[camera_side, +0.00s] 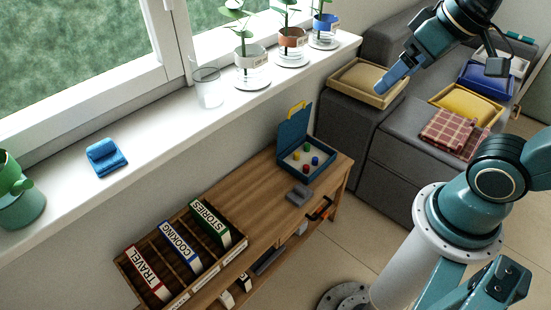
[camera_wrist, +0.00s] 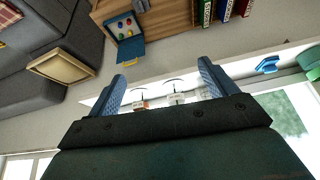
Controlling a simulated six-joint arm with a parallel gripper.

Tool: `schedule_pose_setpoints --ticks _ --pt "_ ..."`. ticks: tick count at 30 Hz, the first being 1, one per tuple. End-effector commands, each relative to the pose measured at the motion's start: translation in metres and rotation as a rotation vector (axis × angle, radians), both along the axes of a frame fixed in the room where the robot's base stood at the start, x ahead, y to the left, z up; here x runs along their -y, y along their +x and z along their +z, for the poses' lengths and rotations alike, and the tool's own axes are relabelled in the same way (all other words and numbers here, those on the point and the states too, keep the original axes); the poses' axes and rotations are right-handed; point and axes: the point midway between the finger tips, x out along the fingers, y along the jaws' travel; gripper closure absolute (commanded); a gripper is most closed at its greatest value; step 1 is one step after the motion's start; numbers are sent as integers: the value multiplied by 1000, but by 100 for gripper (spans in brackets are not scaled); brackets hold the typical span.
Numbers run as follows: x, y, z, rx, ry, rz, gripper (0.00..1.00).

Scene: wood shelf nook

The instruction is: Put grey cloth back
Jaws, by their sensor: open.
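A small folded grey piece (camera_side: 299,194), which looks like the grey cloth, lies on the wooden desk (camera_side: 262,178) in front of the open teal box (camera_side: 306,168). My gripper (camera_side: 398,80) is up at the right in the side view, over the sofa and well apart from the grey piece. In the wrist view my gripper (camera_wrist: 162,82) has its two blue fingers spread wide with nothing held between them. A wooden-rimmed tray (camera_side: 345,87) with a beige inside sits on the sofa below and left of my gripper; it also shows in the wrist view (camera_wrist: 38,68).
Trays with yellow (camera_side: 465,103) and blue (camera_side: 490,78) cloths and a red checked cloth (camera_side: 446,128) lie on the sofa. A book rack (camera_side: 128,270) stands on the desk. The windowsill holds a blue folded cloth (camera_side: 106,158), a glass (camera_side: 207,88) and potted plants (camera_side: 250,60).

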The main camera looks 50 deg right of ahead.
Motion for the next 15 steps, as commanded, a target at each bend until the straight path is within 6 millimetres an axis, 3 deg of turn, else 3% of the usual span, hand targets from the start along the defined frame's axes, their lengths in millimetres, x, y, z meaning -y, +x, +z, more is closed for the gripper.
schedule_pose_setpoints --ticks 6,15 --pt "-2 -20 -1 21 -26 60 15" --pt "-2 -22 -1 22 -30 67 15"
